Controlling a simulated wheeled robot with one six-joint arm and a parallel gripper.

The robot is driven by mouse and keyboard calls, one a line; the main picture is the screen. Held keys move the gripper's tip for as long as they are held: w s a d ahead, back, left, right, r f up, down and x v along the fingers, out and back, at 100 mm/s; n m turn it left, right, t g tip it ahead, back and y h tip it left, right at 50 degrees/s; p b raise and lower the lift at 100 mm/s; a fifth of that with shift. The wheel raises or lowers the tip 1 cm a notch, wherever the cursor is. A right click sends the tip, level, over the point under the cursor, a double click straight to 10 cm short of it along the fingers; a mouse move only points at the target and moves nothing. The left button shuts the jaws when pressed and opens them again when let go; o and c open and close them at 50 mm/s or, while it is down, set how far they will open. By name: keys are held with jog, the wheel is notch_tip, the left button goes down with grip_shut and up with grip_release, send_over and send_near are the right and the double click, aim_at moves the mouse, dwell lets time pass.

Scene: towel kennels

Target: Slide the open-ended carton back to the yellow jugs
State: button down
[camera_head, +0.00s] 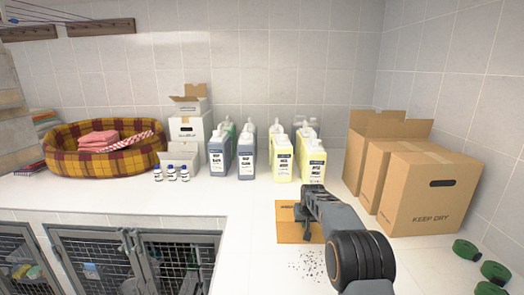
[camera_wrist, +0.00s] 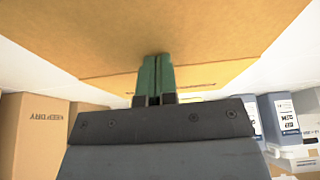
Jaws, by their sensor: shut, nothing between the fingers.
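The orange-brown carton (camera_head: 288,224) lies low on the white counter, in front of the yellow jugs, with bare counter between. My arm hides its right part, and I cannot make out its open end. The yellow jugs (camera_head: 313,163) stand upright in a group at the back. My gripper (camera_head: 301,212) is at the carton, over its right part in the head view. In the wrist view the green fingers (camera_wrist: 155,80) are together and empty, against the carton's brown panel (camera_wrist: 150,35). I cannot tell whether they touch it.
Large brown boxes (camera_head: 428,196) stand on the right. Blue-grey jugs (camera_head: 246,158) stand left of the yellow ones, with small bottles (camera_head: 171,174) further left. Dark specks (camera_head: 311,265) lie near the front; green rolls (camera_head: 466,249) lie at front right.

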jog(key=shift+w+r+p, duration=0.2)
jog(key=shift+w+p, duration=0.5)
jog(key=shift+p, duration=0.2)
jog(key=shift+w+p, duration=1.45)
jog(key=shift+p, duration=0.5)
jog(key=shift+w+p, duration=0.7)
jog(key=shift+p, duration=0.05)
jog(key=shift+w+f, duration=0.15)
jog(key=shift+f, duration=0.1)
notch_tip(320, 180, up, 8)
jog(key=shift+w, duration=0.15)
